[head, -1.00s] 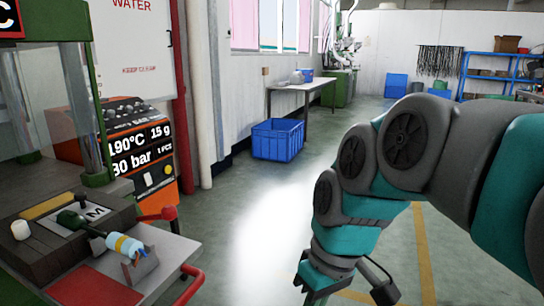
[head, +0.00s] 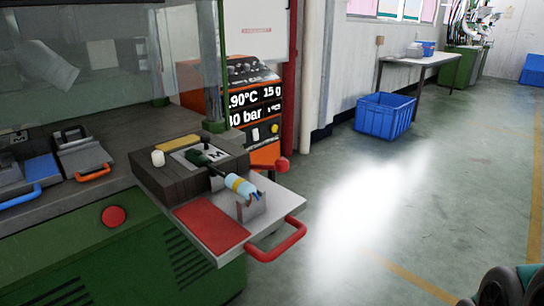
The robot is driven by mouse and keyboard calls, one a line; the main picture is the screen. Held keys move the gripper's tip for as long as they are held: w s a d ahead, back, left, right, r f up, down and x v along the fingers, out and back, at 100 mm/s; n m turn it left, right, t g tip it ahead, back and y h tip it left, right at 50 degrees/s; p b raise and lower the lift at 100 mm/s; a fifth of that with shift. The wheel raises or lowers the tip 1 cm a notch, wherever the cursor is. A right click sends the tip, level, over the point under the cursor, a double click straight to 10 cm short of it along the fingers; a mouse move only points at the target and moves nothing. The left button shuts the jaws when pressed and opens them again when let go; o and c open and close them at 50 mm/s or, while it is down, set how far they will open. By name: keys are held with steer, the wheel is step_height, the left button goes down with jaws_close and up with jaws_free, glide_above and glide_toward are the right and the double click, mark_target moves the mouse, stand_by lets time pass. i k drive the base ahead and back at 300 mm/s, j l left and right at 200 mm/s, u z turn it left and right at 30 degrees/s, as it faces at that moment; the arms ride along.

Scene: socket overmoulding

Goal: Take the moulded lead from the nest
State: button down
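The moulded lead lies in the nest at the centre of the head view. It has a dark green moulded end (head: 197,158) and a light blue sleeve with a yellow band (head: 240,187). The green end lies in the dark nest block (head: 165,183), by a plate marked M. The blue end rests on a small grey bracket (head: 252,208) on the pull-out tray (head: 283,205). My gripper is out of view; only a piece of my arm shows at the bottom right corner, well apart from the lead.
The tray has a red pad (head: 212,229) and a red handle (head: 277,243). A red button (head: 113,216) is on the green machine front. Clear guard panels stand above. Moulds with blue and orange handles lie left. Open floor lies right, with a blue crate (head: 383,117) behind.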

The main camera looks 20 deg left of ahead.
mark_target(240, 186)
steer(key=u, duration=1.55)
